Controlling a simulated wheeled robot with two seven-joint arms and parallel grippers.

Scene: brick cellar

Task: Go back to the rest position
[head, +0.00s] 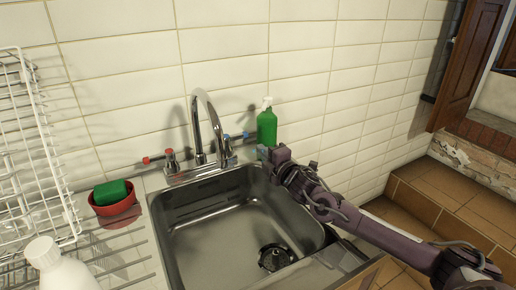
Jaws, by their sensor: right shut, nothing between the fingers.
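My right arm comes in from the lower right and reaches over the right edge of the sink. My right gripper (268,153) is at the sink's back right corner, just below and in front of a green bottle (267,128). Its fingers are small in the picture; it is shut and holds nothing. It looks apart from the bottle, though the gap is hard to judge. My left gripper is not in view.
The metal sink (185,235) is empty, with a dark drain. A chrome faucet (198,125) stands behind it. At left are a red bowl (115,217) with a green sponge (110,192), a white dish rack (40,130) and a white bottle (60,270). Brown tiled steps (440,190) lie right.

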